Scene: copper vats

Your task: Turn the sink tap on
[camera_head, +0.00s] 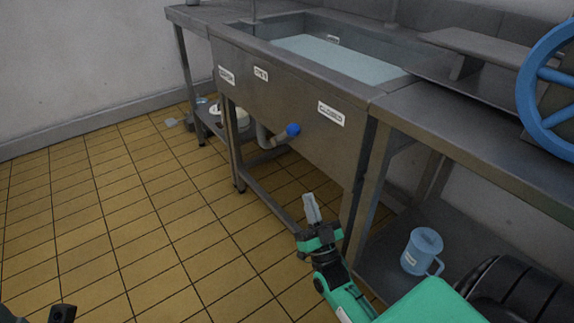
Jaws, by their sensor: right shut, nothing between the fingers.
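The metal sink (290,88) stands at the upper middle, with pale water (340,58) in its basin. A blue round knob (293,130) sits on a pipe (270,139) below the sink front. Labels on the front include one reading "CLOSED" (331,113) right of the knob and one reading "OPEN" (260,74) to its left. My right gripper (311,208) is below the knob in the picture, apart from it, its fingers together and empty. A small dark part of mine shows at the bottom left; my left gripper's fingers are not seen.
A steel bench (455,120) continues to the right, with a blue wheel (533,85) at its edge. A blue jug (422,250) stands on the lower shelf. A sink leg and low rail are near my right gripper. Tiled floor (110,220) at left is clear.

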